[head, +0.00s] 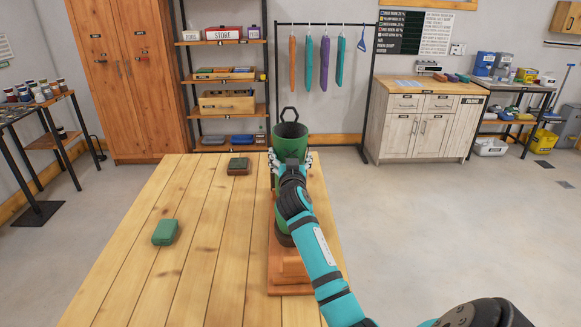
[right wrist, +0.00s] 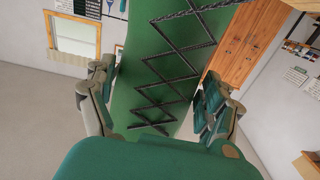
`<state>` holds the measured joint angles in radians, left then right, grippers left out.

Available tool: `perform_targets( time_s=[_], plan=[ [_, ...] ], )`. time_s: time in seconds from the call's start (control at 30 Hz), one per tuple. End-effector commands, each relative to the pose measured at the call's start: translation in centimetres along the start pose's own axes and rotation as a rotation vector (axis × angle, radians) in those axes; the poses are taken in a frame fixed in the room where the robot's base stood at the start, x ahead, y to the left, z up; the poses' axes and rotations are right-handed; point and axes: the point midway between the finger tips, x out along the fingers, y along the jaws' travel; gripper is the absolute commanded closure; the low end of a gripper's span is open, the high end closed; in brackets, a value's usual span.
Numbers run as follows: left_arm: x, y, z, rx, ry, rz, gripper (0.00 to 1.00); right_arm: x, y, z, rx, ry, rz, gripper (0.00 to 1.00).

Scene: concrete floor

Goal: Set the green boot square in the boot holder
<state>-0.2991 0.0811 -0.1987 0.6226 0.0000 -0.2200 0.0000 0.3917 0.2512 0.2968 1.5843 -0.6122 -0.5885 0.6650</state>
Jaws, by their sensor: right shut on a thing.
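The green boot (head: 290,132) stands roughly upright near the table's right edge in the head view, with a dark open top and a black loop above it. My right gripper (head: 290,161) is shut around its shaft. The right wrist view shows the boot's green shaft (right wrist: 165,75) with black crossed lacing between the fingers of my right gripper (right wrist: 157,103). The reddish wooden boot holder (head: 289,283) is on the table below the boot. The boot's dark lower end is at the holder, partly hidden by my arm; I cannot tell whether it is seated. My left gripper is out of view.
A green block-like object (head: 165,232) lies on the table's left part, and a brown and green one (head: 238,166) lies near the far edge. The wooden table (head: 205,270) is otherwise mostly clear. Shelves (head: 225,93), a hanging rack and a cabinet (head: 425,125) stand beyond.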

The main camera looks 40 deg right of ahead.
Motion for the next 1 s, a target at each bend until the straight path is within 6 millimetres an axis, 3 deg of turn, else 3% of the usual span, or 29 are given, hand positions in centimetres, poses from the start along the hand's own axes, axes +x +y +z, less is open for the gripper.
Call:
perform_targets(
  time_s=[0.23,0.6,0.63,0.73,1.0],
  plan=[
    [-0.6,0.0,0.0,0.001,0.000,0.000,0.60,0.0,0.1,2.7,0.001,0.002,0.000,0.73],
    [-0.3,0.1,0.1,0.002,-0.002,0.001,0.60,0.0,0.1,3.2,0.001,0.004,-0.001,0.73],
    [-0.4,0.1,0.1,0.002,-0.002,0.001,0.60,0.0,0.1,3.5,0.000,-0.003,0.000,0.11],
    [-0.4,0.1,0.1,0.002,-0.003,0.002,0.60,0.0,0.1,3.5,0.000,-0.003,0.000,0.00],
    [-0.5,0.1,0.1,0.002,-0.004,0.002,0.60,0.0,0.1,3.3,0.000,-0.003,0.000,0.00]
  ],
)
